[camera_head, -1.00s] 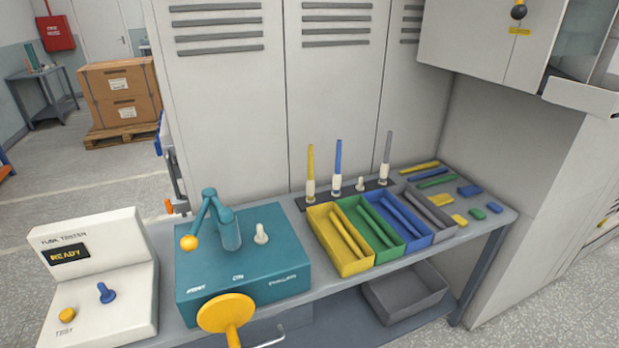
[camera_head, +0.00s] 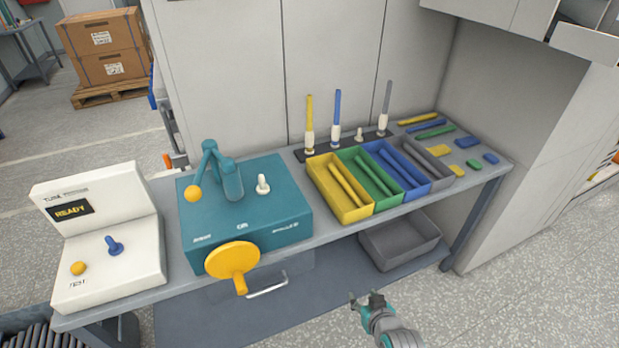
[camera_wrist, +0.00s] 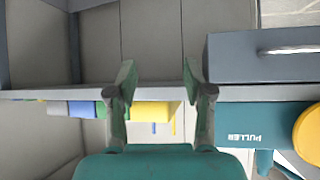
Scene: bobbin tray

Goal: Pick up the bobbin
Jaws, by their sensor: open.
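Several slim bobbins stand upright on a dark strip at the back of the bench: a yellow one (camera_head: 310,122), a blue one (camera_head: 336,118) and a grey one (camera_head: 385,108), each with a white lower part. Which bobbin is meant, I cannot tell. Bins in front hold long rods: yellow (camera_head: 351,215), green, blue and grey. My gripper (camera_head: 366,298) is in front of the bench, low and well apart from the bobbins. In the wrist view, which is upside down, its fingers (camera_wrist: 158,85) are spread with nothing between them.
A teal machine (camera_head: 285,222) with a yellow handwheel (camera_head: 232,259) stands left of the bins, and a white tester (camera_head: 130,262) further left. A grey crate (camera_head: 400,247) sits on the lower shelf. Small coloured pieces lie at the right end. A cabinet overhangs the back right.

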